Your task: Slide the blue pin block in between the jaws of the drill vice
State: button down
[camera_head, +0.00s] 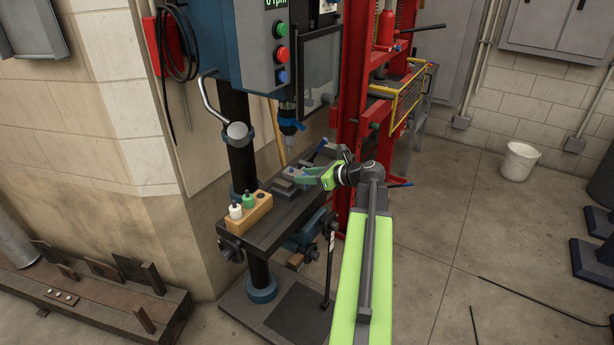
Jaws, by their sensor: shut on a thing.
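The drill vice (284,187) is a dark grey block on the drill press table (262,230), below the drill chuck (289,142). The fingers cover most of the block and part of the vice. I cannot tell whether the block is between the vice jaws or just above them.
A wooden holder (252,213) with a white bottle (236,211) and a green bottle (249,200) stands on the table's left part. The press column (236,130) rises behind it. A red frame (355,130) stands close behind my arm.

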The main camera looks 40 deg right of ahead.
jog(key=c, duration=0.8)
grip_release()
jog(key=shift+c, duration=0.2)
jog(key=p+v, duration=0.6)
jog(key=v, duration=1.1)
jog(key=shift+s+r+p, duration=0.15)
jog(key=shift+s+p, duration=0.1)
jog(key=shift+p, duration=0.05)
